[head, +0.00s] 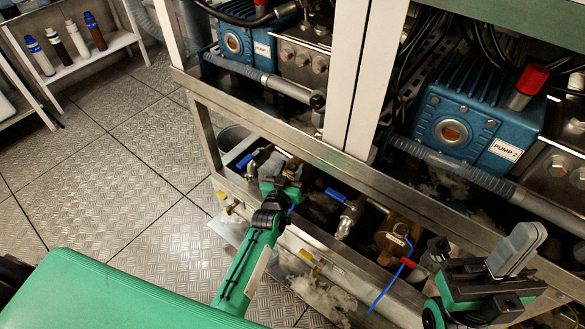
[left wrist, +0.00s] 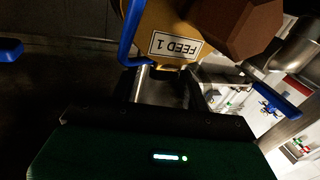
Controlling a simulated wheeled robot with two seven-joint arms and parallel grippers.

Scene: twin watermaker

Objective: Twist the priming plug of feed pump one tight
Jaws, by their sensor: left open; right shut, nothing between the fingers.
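In the left wrist view, a brass-coloured pump body with an upside-down FEED 1 label (left wrist: 175,45) fills the top middle. A brown hexagonal plug (left wrist: 238,27) sits beside the label, cut off by the top edge. My left gripper (left wrist: 172,82) is open, its fingers below the label, with the plug above and right of them, not between them. In the head view my left gripper (head: 284,180) reaches into the lower frame and largely hides feed pump one. My right gripper (head: 516,250) is shut and empty at the lower right.
Blue-handled valves (head: 346,205) stand near the left gripper. Another brass pump (head: 391,238) with a red-handled part (head: 408,262) and blue cord lies further right. The metal front rail (head: 345,262) and a grey pipe (head: 455,168) bound the bay. Blue PUMP 2 (head: 470,115) sits above.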

